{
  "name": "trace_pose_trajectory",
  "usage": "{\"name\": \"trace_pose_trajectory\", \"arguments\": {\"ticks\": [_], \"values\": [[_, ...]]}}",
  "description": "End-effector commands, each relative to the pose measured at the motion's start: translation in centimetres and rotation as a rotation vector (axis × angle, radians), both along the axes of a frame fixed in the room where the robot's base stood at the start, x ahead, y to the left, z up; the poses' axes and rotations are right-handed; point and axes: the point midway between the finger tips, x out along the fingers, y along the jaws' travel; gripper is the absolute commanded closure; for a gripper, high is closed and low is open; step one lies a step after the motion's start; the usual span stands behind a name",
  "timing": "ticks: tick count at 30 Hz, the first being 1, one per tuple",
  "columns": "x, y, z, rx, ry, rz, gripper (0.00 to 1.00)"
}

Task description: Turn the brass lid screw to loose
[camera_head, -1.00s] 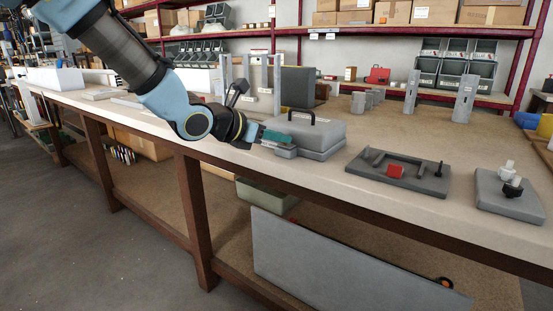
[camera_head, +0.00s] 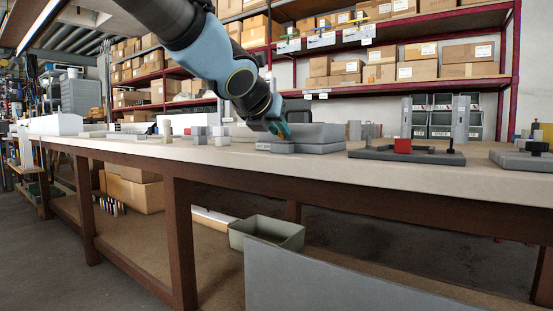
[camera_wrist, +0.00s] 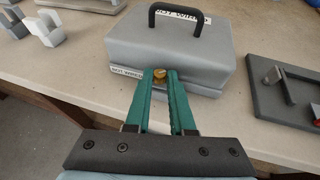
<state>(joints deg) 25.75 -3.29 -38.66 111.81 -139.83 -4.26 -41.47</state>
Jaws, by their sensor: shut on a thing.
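A grey box with a lid and a black handle (camera_wrist: 178,12) stands on the bench; the box (camera_head: 315,138) also shows in the head view. The brass lid screw (camera_wrist: 160,73) is at the front of the box, in the middle of the wrist view. My gripper (camera_wrist: 160,80) has its green fingers closed in on the screw, one on each side, with the tips at its head. In the head view my gripper (camera_head: 282,129) is at the front of the box, and the screw is too small or hidden to make out.
A dark tray (camera_head: 405,155) with a red block (camera_head: 402,146) lies right of the box. A grey plate with knobs (camera_head: 522,160) is at the far right. Small grey blocks (camera_head: 209,137) stand on the left. The bench's front edge is close below my gripper.

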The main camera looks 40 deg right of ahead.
Motion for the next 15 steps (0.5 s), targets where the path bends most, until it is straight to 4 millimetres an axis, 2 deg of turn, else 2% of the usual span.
{"name": "trace_pose_trajectory", "arguments": {"ticks": [1,15], "values": [[-0.11,-0.09,-1.13,-0.002,-0.003,0.02,1.0],[-0.52,-0.42,-0.64,0.0,0.002,0.215,1.0]]}}
